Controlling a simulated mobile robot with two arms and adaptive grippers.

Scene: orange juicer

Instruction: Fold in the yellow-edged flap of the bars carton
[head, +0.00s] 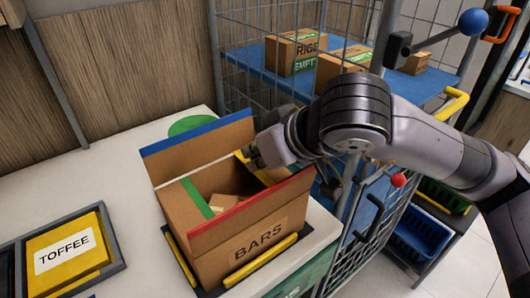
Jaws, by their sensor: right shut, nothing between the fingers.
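The bars carton (218,253) stands open on the counter, with "BARS" on its front. Its blue-edged flap (200,140) stands up at the back and its red-edged flap (250,208) stands up at the front. The green-edged flap (198,198) leans in from the left. The yellow-edged flap (266,179) is on the right; its yellow edge lies inward over the opening, and part of it is hidden by my right gripper. My right gripper (254,158) is shut and empty, at or against this flap; contact is unclear. My left gripper is not in view.
Light brown contents (224,202) show inside the carton. The carton sits in a dark holder with yellow bars (262,260). A yellow toffee box (65,255) in a grey tray is at left. A wire cage with a blue shelf (255,60) and cartons stands behind.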

